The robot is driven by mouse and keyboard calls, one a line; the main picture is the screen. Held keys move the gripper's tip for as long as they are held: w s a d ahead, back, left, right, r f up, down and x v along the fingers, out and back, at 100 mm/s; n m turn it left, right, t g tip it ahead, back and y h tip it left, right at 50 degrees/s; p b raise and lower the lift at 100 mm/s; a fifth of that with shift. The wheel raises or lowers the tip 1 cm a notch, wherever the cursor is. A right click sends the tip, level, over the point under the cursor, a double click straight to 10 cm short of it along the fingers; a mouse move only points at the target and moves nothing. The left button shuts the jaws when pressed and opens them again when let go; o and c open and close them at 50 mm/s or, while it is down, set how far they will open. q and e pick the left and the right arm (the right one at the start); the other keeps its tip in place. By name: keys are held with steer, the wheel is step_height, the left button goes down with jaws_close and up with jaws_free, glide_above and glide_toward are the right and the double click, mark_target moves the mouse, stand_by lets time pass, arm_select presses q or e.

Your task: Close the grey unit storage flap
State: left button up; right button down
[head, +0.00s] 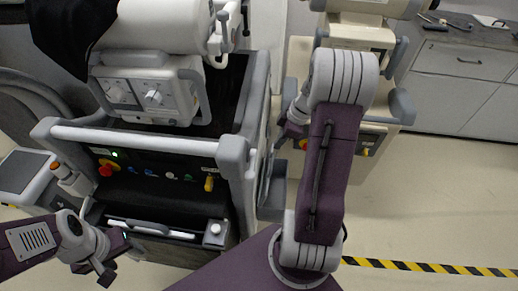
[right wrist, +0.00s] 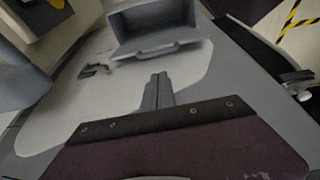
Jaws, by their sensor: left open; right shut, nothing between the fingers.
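The grey unit (head: 150,138) stands at the left in the head view, with a white push bar across its front. Its grey storage flap (head: 272,195) sticks out from its right side, open. In the right wrist view the flap (right wrist: 155,28) shows as a tilted open bin with a handle-like lip. My right gripper (right wrist: 158,78) is shut and empty, its tips pointing at the flap's lip, seemingly just short of it; contact cannot be told. In the head view my right gripper (head: 283,138) is beside the unit's right side. My left gripper (head: 117,262) is open, in front of the unit.
A beige unit (head: 300,60) stands behind my right arm. A grey cabinet (head: 465,75) is at the back right. The floor at right is clear, with yellow-black tape (head: 430,266). A small dark handle (right wrist: 93,70) is left of the flap.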

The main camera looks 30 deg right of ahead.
steer(key=b, duration=0.2)
glide_above(268, 171)
steer(key=w+d, duration=0.1)
steer(key=w, duration=0.1)
step_height(268, 171, down, 10)
steer(key=shift+s+r, duration=0.15)
steer(key=shift+r, duration=0.1)
